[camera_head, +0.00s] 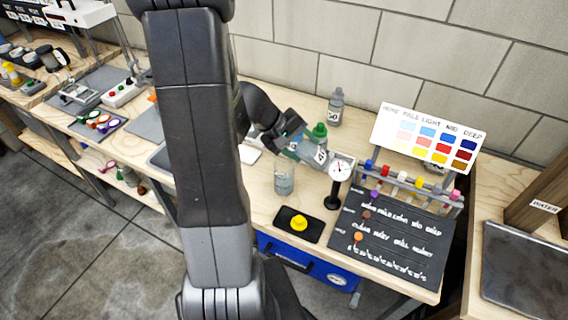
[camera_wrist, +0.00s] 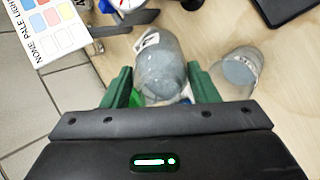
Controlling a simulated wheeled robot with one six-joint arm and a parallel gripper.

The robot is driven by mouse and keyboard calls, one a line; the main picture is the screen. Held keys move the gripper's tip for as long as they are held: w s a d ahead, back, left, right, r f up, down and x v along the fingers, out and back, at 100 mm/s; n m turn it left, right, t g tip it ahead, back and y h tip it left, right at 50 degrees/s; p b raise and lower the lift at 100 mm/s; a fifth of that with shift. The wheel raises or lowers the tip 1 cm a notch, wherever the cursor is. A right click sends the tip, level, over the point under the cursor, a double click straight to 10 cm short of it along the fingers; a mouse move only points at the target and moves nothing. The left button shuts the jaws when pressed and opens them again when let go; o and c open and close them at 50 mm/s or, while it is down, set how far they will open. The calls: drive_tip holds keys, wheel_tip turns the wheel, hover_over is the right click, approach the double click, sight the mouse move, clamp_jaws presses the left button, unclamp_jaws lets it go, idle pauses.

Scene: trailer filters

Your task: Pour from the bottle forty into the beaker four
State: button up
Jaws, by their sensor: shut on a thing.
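My gripper (camera_head: 303,146) is shut on a grey bottle (camera_head: 318,156), with its dark green fingers on either side of it in the wrist view. A clear beaker (camera_head: 284,180) with greyish contents stands on the bench below and left of the bottle. In the wrist view the beaker (camera_wrist: 236,72) stands right of the bottle, apart from it. The beaker's label is not readable.
A round dial gauge (camera_head: 339,170) on a black stand is close right of the bottle. Another labelled grey bottle (camera_head: 336,107) stands behind. A colour chart (camera_head: 428,138), a rack of coloured-capped tubes (camera_head: 420,183) and a dark board (camera_head: 390,240) fill the right. A yellow knob (camera_head: 298,222) is in front.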

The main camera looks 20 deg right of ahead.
drive_tip(key=shift+a+r+g+h+b, duration=0.1)
drive_tip(key=shift+r+g+h+b, duration=0.1)
drive_tip(key=shift+h+b, duration=0.45)
drive_tip(key=shift+a+r+g+h+b, duration=0.1)
drive_tip(key=shift+r+g+h+b, duration=0.1)
drive_tip(key=shift+h+b, duration=0.45)
idle(1.9)
drive_tip(key=shift+f+h+b, duration=0.55)
drive_tip(key=shift+h+b, duration=0.25)
drive_tip(key=shift+h, duration=0.2)
idle(0.9)
drive_tip(key=shift+a+r+g+h, duration=0.2)
drive_tip(key=shift+g+h, duration=0.2)
drive_tip(key=shift+h, duration=0.5)
idle(0.8)
drive_tip(key=shift+w+a+r+h+b, duration=0.15)
drive_tip(key=shift+h+b, duration=0.25)
drive_tip(key=shift+b, duration=0.7)
